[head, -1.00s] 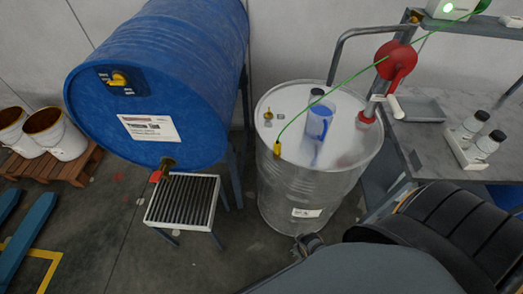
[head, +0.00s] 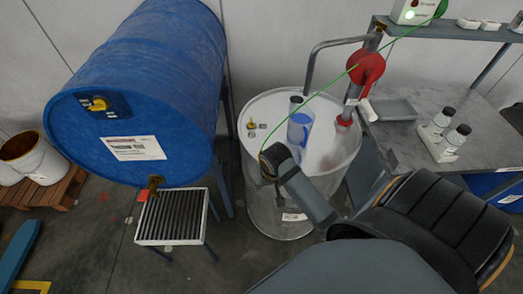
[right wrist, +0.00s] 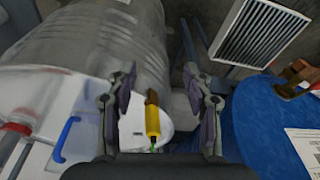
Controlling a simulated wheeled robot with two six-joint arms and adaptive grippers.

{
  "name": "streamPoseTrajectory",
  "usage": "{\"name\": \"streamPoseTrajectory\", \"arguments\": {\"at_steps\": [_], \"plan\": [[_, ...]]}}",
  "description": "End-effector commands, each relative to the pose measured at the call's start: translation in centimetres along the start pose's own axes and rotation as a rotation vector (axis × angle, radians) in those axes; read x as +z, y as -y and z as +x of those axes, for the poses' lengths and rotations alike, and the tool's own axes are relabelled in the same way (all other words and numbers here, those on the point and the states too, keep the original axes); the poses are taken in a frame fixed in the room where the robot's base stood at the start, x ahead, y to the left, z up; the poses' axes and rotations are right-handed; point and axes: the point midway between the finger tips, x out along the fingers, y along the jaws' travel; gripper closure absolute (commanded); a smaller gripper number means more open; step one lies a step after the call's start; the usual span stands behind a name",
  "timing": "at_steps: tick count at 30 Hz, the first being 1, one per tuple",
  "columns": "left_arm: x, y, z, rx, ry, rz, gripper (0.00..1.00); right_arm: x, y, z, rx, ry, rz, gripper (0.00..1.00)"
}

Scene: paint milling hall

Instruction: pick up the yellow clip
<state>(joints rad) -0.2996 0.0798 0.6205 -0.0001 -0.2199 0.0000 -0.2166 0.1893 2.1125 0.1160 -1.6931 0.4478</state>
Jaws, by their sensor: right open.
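The yellow clip (right wrist: 152,118) shows in the right wrist view between my right gripper's (right wrist: 160,84) two fingers, nearer the left one. It has a green wire at its lower end and is at the rim of the clear-walled drum (right wrist: 105,35). The fingers stand apart from it on both sides. In the head view my right gripper (head: 272,160) is at the near left rim of the drum (head: 270,200) and hides the clip. The green wire (head: 322,90) runs up to the right from there. My left gripper is not in view.
A large blue drum (head: 150,80) lies on its side at the left, with a slatted grate (head: 172,216) below. A grey bench (head: 400,140) is at the right.

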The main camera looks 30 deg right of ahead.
Motion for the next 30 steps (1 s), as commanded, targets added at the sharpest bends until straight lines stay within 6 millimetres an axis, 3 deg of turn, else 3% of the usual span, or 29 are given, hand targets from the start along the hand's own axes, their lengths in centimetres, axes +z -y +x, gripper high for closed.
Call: {"name": "streamPoseTrajectory", "arguments": {"at_steps": [12, 15, 23, 30], "plan": [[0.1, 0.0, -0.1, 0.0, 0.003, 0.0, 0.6, -12.2, -0.5, -3.7, 0.076, 0.142, 0.688, 0.49], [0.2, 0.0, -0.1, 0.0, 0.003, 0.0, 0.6, -14.1, -0.7, -4.8, 0.094, 0.172, 0.821, 0.49], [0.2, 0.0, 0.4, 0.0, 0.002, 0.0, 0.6, -14.7, -0.8, -4.8, 0.103, 0.186, 0.882, 0.49], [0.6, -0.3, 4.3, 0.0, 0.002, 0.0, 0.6, -13.9, -0.9, -0.9, 0.102, 0.185, 0.88, 0.49]]}}
